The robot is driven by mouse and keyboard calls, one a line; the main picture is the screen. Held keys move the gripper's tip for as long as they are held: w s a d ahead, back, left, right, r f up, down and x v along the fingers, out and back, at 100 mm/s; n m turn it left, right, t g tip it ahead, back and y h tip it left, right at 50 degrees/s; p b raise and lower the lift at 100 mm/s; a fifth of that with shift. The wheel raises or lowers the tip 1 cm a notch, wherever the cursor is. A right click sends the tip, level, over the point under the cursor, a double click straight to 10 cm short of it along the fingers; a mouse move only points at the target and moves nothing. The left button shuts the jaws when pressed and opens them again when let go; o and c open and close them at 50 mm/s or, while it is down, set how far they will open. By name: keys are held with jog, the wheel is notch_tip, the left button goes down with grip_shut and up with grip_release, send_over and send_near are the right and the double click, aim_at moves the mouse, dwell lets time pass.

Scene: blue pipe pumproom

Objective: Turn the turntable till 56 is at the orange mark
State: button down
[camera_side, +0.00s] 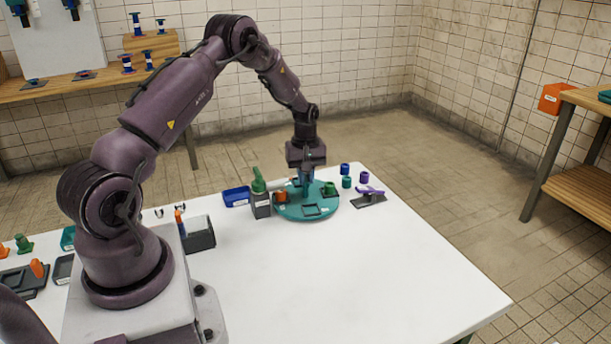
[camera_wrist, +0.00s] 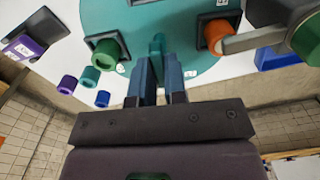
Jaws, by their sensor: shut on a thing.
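The teal turntable (camera_side: 318,212) is a round disc on the white table, and it fills the upper part of the wrist view (camera_wrist: 175,20). It carries black square sockets, one with a green piece (camera_wrist: 106,52) and one with an orange piece (camera_wrist: 216,36). Small white labels (camera_wrist: 193,73) lie near its rim; their numbers are too small to read. My gripper (camera_wrist: 160,65) points down over the disc and is shut on an upright teal post (camera_wrist: 157,44) near the rim. It also shows in the side view (camera_side: 306,180). I cannot make out the orange mark.
A grey block with a green-topped arm (camera_side: 259,190) stands left of the turntable, its bar reaching over the rim. A blue tray (camera_side: 237,197) is behind it. Blue, teal and purple cylinders (camera_side: 346,182) and a purple-topped stand (camera_side: 370,194) are at right. The front table is clear.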

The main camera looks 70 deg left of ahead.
aim_at(306, 178)
jog(key=shift+m, duration=3.9)
jog(key=shift+r+m, duration=0.1)
jog(key=shift+m, duration=3.9)
jog(key=c, duration=1.2)
grip_release()
jog(key=shift+o, duration=0.2)
notch_tip(306, 178, up, 13)
